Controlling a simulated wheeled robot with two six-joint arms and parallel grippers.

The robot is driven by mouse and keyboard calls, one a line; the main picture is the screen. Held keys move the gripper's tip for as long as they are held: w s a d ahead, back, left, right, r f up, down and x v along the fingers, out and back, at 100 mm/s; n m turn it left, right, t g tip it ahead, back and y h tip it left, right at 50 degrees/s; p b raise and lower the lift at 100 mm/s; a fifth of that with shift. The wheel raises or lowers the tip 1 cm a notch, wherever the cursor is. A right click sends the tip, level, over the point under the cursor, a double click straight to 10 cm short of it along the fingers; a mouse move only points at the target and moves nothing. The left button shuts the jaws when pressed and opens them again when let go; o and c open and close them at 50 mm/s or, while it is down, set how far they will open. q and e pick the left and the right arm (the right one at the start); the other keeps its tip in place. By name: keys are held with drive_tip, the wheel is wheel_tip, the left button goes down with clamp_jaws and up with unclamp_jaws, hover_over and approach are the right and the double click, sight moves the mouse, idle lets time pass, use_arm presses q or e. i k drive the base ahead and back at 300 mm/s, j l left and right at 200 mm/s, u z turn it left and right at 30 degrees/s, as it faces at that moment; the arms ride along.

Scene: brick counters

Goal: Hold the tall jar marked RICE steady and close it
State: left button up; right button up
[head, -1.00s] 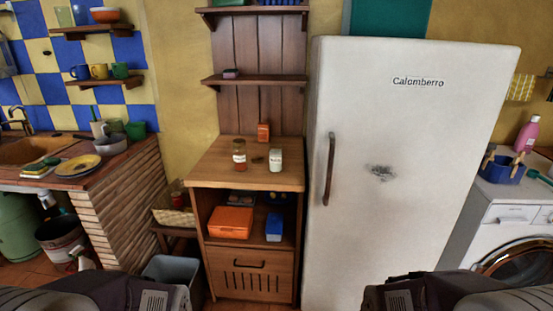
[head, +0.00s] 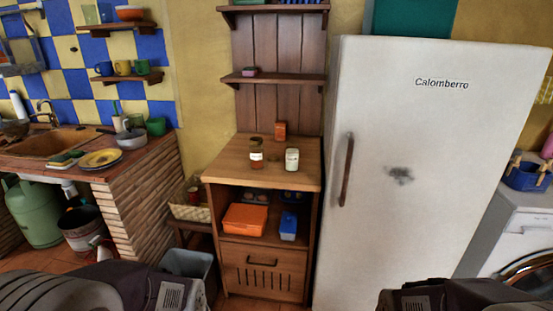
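Two small jars stand upright on the wooden cabinet's top (head: 225,165). One is a brown-red jar (head: 256,155) with a pale label, at the left. The other is a white jar (head: 292,159) with a label, at the right. Both labels are too small to read, so I cannot tell which is marked RICE. Their lids are too small to make out. Only dark parts of my two arms show at the bottom corners. Both grippers are out of view, well away from the jars.
A tall white fridge (head: 430,200) stands close to the cabinet's right. An orange box (head: 245,218) and a blue box (head: 288,226) sit on the cabinet's lower shelf. A brick counter (head: 148,200) with a sink is at left. A grey bin (head: 188,266) stands on the floor.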

sight(292, 150)
drive_tip(key=i+j+z, duration=0.6)
drive_tip(key=j+z, duration=0.15)
drive_tip(key=j, duration=0.1)
